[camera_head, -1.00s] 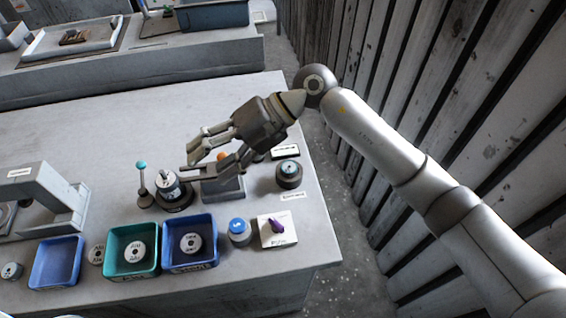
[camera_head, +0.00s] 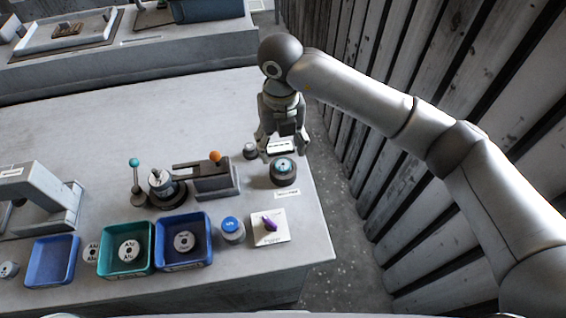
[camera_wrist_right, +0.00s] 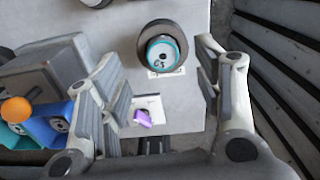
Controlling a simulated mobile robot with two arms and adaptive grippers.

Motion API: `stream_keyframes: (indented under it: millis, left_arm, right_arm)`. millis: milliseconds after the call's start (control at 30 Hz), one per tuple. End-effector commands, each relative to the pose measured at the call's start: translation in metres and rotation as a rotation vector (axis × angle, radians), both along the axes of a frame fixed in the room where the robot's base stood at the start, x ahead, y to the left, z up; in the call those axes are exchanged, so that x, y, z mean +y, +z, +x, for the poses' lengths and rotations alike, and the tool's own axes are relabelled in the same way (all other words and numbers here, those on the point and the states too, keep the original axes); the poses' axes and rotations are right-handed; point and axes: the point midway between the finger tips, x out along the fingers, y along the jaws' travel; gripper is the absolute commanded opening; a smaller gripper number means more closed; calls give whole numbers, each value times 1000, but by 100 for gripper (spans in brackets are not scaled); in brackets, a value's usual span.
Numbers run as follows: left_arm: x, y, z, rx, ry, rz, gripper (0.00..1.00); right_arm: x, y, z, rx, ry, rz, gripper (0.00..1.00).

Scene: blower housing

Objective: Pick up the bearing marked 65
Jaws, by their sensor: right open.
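The bearing (camera_head: 284,166), a disc with a teal ring, sits on a dark round holder (camera_head: 283,180) near the table's right edge. In the wrist view the bearing (camera_wrist_right: 164,53) carries a dark marking that looks like 65, seen turned. My right gripper (camera_head: 284,150) points down above and just behind the bearing in the head view. It is open and empty. In the wrist view its fingers (camera_wrist_right: 160,82) are spread wide, with the bearing between and ahead of them, apart from both. My left gripper is not in view.
Left of the bearing stands a grey block with an orange knob (camera_head: 215,157). In front are a blue-topped cylinder (camera_head: 232,230), a white plate with a purple knob (camera_head: 270,227), and blue and teal bins (camera_head: 127,271). A wooden wall (camera_head: 480,90) borders the right side.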

Motion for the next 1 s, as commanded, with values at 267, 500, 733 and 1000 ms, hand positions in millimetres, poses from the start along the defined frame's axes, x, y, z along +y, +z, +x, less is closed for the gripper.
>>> stream_keyframes:
  millis: [267,500,733,1000]
  left_arm:
    - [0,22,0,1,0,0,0]
    - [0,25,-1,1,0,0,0]
    - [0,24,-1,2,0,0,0]
    - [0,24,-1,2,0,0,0]
  right_arm:
    - [-4,-29,-7,5,0,-1,60]
    - [-4,-52,-6,2,1,0,60]
    - [-4,-53,-5,1,1,1,55]
    - [-4,-52,-5,1,1,1,20]
